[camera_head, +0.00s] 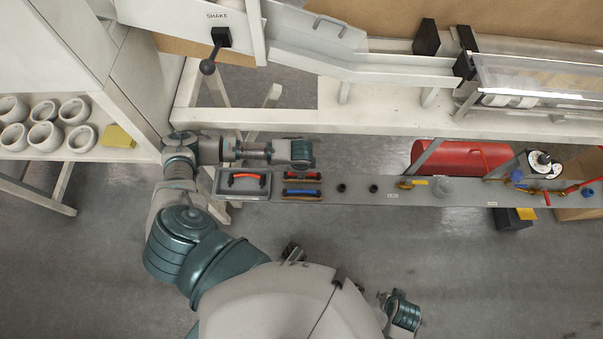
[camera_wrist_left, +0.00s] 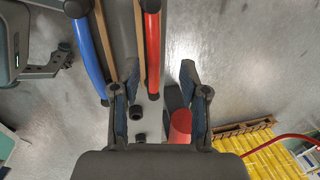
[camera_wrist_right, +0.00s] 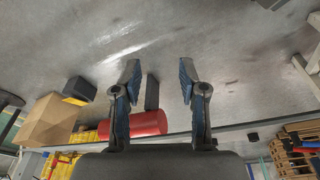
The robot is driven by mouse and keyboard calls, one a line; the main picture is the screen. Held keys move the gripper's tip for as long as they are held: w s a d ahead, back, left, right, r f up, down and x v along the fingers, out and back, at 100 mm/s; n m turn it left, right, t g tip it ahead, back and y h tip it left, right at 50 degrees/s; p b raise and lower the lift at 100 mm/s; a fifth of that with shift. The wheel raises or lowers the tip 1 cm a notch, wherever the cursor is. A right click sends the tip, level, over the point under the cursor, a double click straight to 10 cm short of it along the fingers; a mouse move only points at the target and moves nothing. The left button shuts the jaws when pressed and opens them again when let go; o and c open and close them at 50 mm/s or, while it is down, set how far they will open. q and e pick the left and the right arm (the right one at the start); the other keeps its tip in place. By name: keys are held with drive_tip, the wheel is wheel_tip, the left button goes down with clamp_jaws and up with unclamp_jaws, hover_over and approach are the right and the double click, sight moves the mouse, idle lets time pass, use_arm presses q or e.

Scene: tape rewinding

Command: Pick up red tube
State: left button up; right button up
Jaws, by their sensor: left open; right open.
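The red tube (camera_head: 300,174) lies on the narrow grey shelf, beside the blue tube (camera_head: 301,192). In the left wrist view the red tube (camera_wrist_left: 152,50) runs down from the top edge, and the blue tube (camera_wrist_left: 86,52) is to its left. My left gripper (camera_wrist_left: 158,76) is open; the red tube's near end shows between its fingers, closer to the left finger. I cannot tell the height gap. In the head view its wrist is just beyond the red tube and hides the fingers. My right gripper (camera_wrist_right: 157,80) is open and empty, with floor behind it.
An orange-red tube (camera_head: 243,177) lies in a tray at the shelf's left end. Black caps (camera_head: 342,188) and small valves (camera_head: 412,184) sit further right on the shelf. A white frame (camera_head: 370,122) runs behind the shelf. A red cylinder (camera_head: 462,158) is behind and below it.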

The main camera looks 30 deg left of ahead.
use_arm(q)
drive_tip(key=f, duration=0.2)
drive_tip(key=f+b, duration=0.1)
drive_tip(key=shift+w+d+f, duration=0.2)
drive_tip(key=shift+d+f, duration=0.1)
drive_tip(key=shift+f, duration=0.1)
drive_tip(key=shift+d+f, duration=0.1)
drive_tip(key=shift+d, duration=0.2)
use_arm(e)
wheel_tip(320, 180, up, 4)
drive_tip(key=d, duration=0.2)
use_arm(q)
drive_tip(key=shift+a, duration=0.45)
clamp_jaws()
drive_tip(key=shift+a, duration=0.1)
drive_tip(key=shift+d, duration=0.25)
drive_tip(key=shift+d+r, duration=0.1)
drive_tip(key=shift+r, duration=0.2)
drive_tip(key=r+p, duration=0.2)
drive_tip(key=r, duration=0.6)
drive_tip(key=shift+a+r+p, duration=0.2)
drive_tip(key=shift+p, duration=0.1)
drive_tip(key=shift+r, duration=0.5)
drive_tip(key=shift+d, duration=0.15)
use_arm(e)
wheel_tip(320, 180, down, 9)
drive_tip(key=a, duration=0.1)
drive_tip(key=shift+a+r, duration=0.15)
drive_tip(key=shift+r, duration=0.05)
